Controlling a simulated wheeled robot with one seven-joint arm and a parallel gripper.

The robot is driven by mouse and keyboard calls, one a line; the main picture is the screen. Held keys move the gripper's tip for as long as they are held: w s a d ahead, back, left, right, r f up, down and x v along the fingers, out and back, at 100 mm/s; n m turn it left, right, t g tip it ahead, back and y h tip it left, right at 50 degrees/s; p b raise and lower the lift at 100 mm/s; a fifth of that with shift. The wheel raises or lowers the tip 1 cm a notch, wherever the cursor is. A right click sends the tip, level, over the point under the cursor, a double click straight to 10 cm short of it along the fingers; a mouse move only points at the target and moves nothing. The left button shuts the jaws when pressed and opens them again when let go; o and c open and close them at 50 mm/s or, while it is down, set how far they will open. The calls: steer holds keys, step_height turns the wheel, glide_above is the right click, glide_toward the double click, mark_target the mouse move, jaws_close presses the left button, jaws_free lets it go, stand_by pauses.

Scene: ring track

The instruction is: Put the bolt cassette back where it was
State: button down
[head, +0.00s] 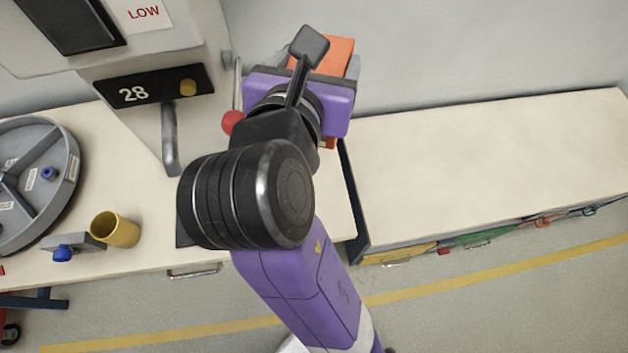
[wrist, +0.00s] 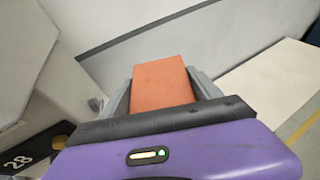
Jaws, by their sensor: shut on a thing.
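An orange block (wrist: 163,84), which I take to be the bolt cassette, sits between the two grey fingers of my gripper (wrist: 160,92) in the wrist view. The fingers are shut on its sides. In the head view the orange block (head: 336,54) shows past my purple gripper (head: 345,72), partly hidden by the wrist. My gripper is right of the grey machine marked 28, near the back wall and the gap between two benches. Whether the block touches anything below cannot be told.
The grey machine (head: 147,42) bears a LOW sign; a red ball knob (head: 232,122) is close left of my gripper. A round divided tray (head: 58,150), a yellow cup (head: 115,229) and a blue-knobbed grey piece (head: 70,245) are at left. The right bench (head: 480,150) is bare on top.

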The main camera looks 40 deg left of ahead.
step_height(320, 180, down, 21)
steer(key=s+b, duration=0.1)
steer(key=shift+a+f, duration=0.2)
stand_by(0.3)
steer(key=shift+s, duration=0.1)
steer(key=shift+f, duration=0.15)
steer(key=shift+c, duration=0.7)
jaws_free()
